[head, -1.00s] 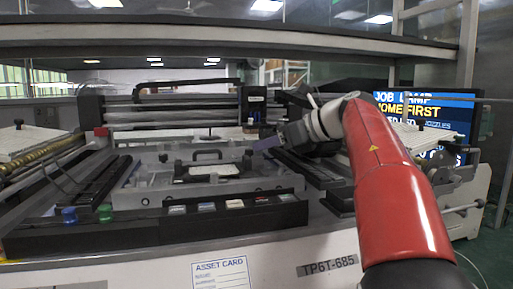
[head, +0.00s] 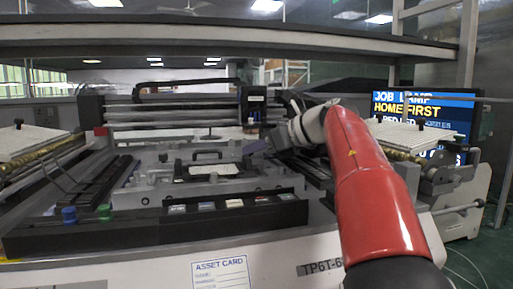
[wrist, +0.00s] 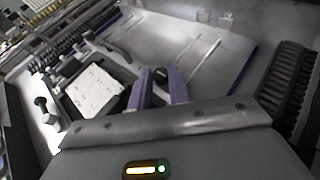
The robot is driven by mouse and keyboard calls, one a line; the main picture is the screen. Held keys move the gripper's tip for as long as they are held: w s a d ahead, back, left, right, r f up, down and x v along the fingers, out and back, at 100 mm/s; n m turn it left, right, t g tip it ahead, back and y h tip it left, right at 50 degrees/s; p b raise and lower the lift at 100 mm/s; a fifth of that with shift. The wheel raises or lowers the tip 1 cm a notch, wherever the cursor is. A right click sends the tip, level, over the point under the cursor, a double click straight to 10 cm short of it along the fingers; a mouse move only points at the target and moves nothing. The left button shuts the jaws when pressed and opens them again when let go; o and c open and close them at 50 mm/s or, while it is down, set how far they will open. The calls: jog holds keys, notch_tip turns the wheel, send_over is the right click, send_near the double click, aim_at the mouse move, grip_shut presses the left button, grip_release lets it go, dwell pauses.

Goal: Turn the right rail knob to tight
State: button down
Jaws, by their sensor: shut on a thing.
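My gripper (head: 257,147) is at the right end of the clamp around a white board (head: 213,170), low over the machine bed. In the wrist view its two purple fingers (wrist: 161,84) are closed on a small dark knob (wrist: 160,75), apparently the right rail knob, mostly hidden between them. The knob's tight or loose setting cannot be read. The board (wrist: 93,92) lies in its dark frame just left of the fingers. Another black knob (wrist: 41,103) stands beyond the board, at the left in the wrist view.
A black handle (head: 207,154) rises behind the board. A front panel carries several coloured buttons (head: 235,203), with a blue knob (head: 69,214) and a green knob (head: 105,211) at its left. A dark ribbed rail (wrist: 287,82) is right of my gripper. A shelf beam (head: 230,40) spans overhead.

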jog(key=shift+s+f+m+t+b, duration=0.1)
jog(key=shift+m+t+b, duration=0.2)
jog(key=shift+b, duration=0.05)
jog(key=shift+s+a+m+t+h+b, duration=0.1)
jog(key=shift+a+m+t+h+b, duration=0.05)
jog(key=shift+m+t+h+b, duration=0.3)
jog(key=shift+s+a+m+t+h+b, duration=0.1)
jog(key=shift+s+m+t+h+b, duration=0.05)
jog(key=shift+m+t+h+b, duration=0.45)
jog(key=m+t+h, duration=0.2)
jog(key=m, duration=0.1)
jog(key=shift+s+a+h, duration=0.15)
jog(key=shift+a+h, duration=0.1)
jog(key=shift+m+t+h, duration=0.65)
jog(key=shift+m+h, duration=0.25)
jog(key=shift+m, duration=0.05)
jog(key=shift+h, duration=0.3)
jog(key=c, duration=1.3)
grip_release()
